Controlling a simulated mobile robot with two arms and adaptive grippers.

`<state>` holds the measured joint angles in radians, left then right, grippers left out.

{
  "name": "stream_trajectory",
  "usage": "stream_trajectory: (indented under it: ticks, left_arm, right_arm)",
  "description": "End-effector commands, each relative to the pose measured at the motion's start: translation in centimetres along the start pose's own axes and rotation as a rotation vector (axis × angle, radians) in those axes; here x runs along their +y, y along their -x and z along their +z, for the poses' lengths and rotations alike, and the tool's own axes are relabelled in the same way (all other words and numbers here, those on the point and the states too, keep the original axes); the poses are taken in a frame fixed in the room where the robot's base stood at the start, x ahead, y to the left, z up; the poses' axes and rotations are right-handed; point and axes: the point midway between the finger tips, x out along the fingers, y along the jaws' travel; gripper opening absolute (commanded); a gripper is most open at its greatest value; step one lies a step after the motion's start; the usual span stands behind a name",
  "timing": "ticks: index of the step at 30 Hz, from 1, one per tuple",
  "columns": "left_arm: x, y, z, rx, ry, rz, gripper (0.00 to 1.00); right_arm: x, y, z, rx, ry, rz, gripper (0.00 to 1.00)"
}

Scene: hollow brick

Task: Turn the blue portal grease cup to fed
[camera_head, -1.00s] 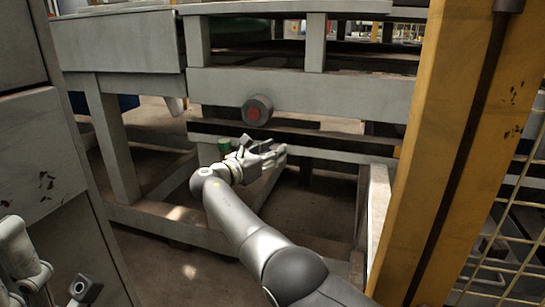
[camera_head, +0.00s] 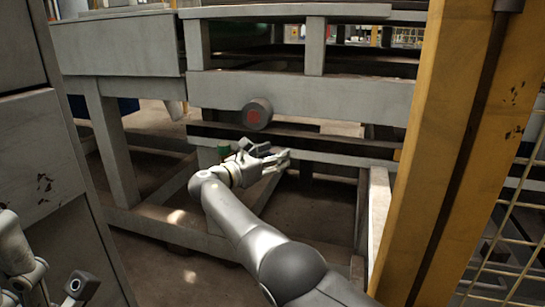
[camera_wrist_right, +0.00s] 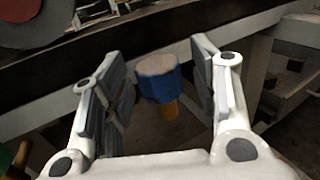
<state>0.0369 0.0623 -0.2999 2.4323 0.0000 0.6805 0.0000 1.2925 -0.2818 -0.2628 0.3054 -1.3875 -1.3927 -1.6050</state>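The blue grease cup (camera_wrist_right: 158,78) shows in the right wrist view as a blue knob with a worn brownish top on a yellow stem. It stands between the two fingers of my right gripper (camera_wrist_right: 163,85), with a visible gap on each side. The fingers are spread and hold nothing. In the head view my right gripper (camera_head: 272,157) is below the front beam, and I cannot make out the blue cup there. Part of my left gripper (camera_head: 80,286) shows at the lower left; its fingers are not clear.
A grey cylinder with a red face (camera_head: 257,113) sticks out of the beam (camera_head: 340,97) above my right gripper. A green object (camera_head: 223,152) is just left of it. A yellow post (camera_head: 440,150) stands at the right, a grey cabinet (camera_head: 45,150) at the left.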

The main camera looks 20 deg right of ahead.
Motion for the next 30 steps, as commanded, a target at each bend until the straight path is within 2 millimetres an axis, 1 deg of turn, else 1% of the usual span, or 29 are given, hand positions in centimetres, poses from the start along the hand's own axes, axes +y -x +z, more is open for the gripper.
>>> stream_trajectory:
  ticks: [7,10,16,18,22,25,30]
  left_arm:
    - [-0.1,0.1,-0.1,-0.004,0.000,-0.004,0.40]
    - [-0.1,0.1,-0.1,-0.002,0.000,-0.003,0.40]
    - [0.0,0.0,-0.1,0.000,0.000,-0.001,0.40]
    - [0.0,0.0,-0.1,0.000,0.000,-0.001,0.40]
    - [0.0,0.0,-0.1,0.000,0.000,0.000,0.40]
    - [0.0,0.0,-0.1,0.001,0.000,0.000,0.40]
    - [0.0,0.0,-0.1,0.001,0.000,0.000,0.40]
  right_arm:
    - [0.1,0.1,0.0,0.000,0.000,0.001,0.54]
    - [0.1,0.7,-0.1,-0.001,0.000,0.003,0.54]
    - [0.1,2.9,-0.1,0.001,-0.002,0.003,0.54]
    - [0.1,4.3,-0.1,0.000,-0.001,0.004,0.54]
    - [0.1,6.2,-0.1,0.000,0.001,0.002,0.54]
    - [0.0,7.1,0.0,0.000,0.000,0.001,0.54]
    - [0.0,7.5,0.0,0.000,0.000,0.000,0.54]
